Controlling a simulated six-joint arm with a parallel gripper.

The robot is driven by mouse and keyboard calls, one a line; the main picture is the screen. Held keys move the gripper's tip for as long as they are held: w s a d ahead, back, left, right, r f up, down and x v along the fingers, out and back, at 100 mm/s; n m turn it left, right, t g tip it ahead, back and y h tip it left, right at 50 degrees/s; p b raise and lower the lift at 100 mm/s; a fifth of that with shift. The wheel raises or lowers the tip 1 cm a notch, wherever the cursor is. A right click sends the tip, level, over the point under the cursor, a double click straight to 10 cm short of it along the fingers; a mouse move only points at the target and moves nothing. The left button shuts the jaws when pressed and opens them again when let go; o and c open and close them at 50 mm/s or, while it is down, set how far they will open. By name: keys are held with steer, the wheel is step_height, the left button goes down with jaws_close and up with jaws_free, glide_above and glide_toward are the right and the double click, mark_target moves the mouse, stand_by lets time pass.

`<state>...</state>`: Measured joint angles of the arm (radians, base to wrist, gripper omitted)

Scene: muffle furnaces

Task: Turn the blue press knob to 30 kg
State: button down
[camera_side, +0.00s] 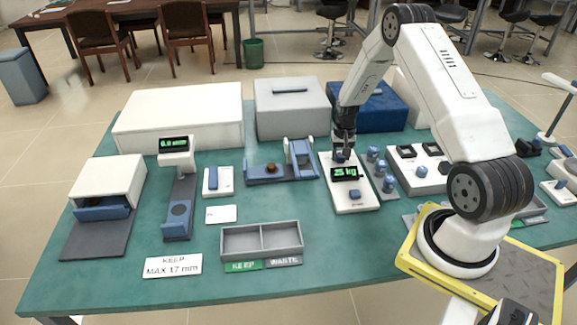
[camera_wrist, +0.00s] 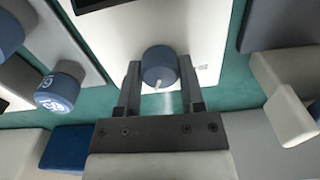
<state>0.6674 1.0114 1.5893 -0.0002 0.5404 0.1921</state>
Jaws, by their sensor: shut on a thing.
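The blue press knob (camera_wrist: 159,68) is round with a pale pointer mark, on a white panel. In the wrist view my gripper (camera_wrist: 160,85) has a dark finger on each side of it and is shut on it. In the side view my gripper (camera_side: 343,150) points straight down over the top of the white press panel (camera_side: 350,198), and the knob there is mostly hidden by the fingers. The panel's black display (camera_side: 346,174) shows green text that reads about 25 kg.
Blue-capped weights (camera_side: 379,167) stand on a grey strip just right of the panel. A grey and blue device (camera_side: 299,160) stands to its left. A grey box and a dark blue box (camera_side: 377,108) stand behind. A two-part KEEP and WASTE tray (camera_side: 262,226) lies in front left.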

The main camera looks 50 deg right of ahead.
steer(key=m, duration=0.7)
stand_by(0.4)
steer(key=shift+c, duration=1)
jaws_free()
steer(key=shift+r, duration=0.1)
steer(key=shift+r, duration=3.8)
